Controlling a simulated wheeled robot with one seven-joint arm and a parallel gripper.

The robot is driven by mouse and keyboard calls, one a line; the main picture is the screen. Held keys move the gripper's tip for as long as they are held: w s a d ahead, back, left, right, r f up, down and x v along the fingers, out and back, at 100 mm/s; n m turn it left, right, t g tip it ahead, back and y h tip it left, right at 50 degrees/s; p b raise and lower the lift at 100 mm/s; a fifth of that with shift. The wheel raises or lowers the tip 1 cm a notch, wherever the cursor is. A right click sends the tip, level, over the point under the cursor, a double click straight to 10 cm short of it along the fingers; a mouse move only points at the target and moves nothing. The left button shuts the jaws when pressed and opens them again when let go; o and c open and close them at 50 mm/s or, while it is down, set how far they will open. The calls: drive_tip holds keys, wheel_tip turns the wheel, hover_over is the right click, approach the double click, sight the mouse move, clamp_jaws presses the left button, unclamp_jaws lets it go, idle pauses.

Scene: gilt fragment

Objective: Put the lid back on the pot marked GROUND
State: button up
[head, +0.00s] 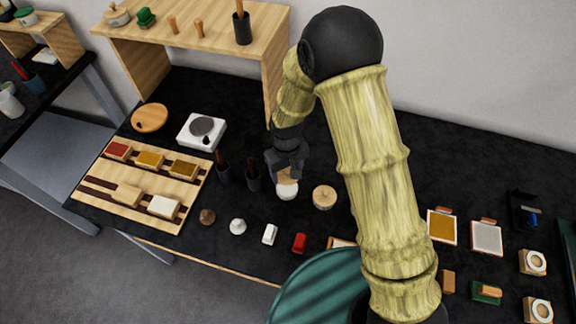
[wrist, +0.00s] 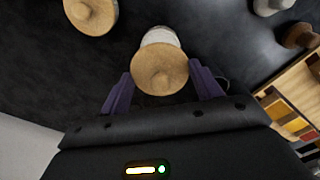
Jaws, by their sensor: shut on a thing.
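My gripper (head: 287,169) is shut on a round wooden lid with a small knob (wrist: 160,72). In the wrist view the lid sits between the purple fingers (wrist: 160,78). A white pot (wrist: 160,37) shows partly beyond the lid, the rest hidden by it. In the head view the white pot (head: 287,192) is directly below the lid (head: 286,178). I cannot tell whether lid and pot touch. A second pot with a wooden lid on (head: 324,196) stands to the right; it also shows in the wrist view (wrist: 92,13). No GROUND marking is readable.
Dark upright tools (head: 252,174) stand close left of the gripper. A brown knob-like piece (head: 207,216), a white one (head: 238,226) and small blocks (head: 270,233) lie in front. A wooden palette rack (head: 100,208) is at left, a wooden shelf (head: 190,35) behind.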

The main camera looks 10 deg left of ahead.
sight(287, 175)
drive_tip(key=shift+f+b, duration=0.85)
drive_tip(key=shift+f, duration=0.3)
drive_tip(key=shift+w+f+b, duration=0.1)
drive_tip(key=shift+f+b, duration=0.35)
drive_tip(key=shift+f, duration=0.2)
drive_tip(key=shift+s+a+f+b, duration=0.1)
drive_tip(key=shift+s+f+b, duration=0.15)
drive_tip(key=shift+f+b, duration=0.6)
drive_tip(key=shift+w+f, duration=0.2)
drive_tip(key=shift+f, duration=0.4)
drive_tip(key=shift+s+r, duration=0.1)
drive_tip(key=shift+s, duration=0.05)
drive_tip(key=shift+f, duration=0.2)
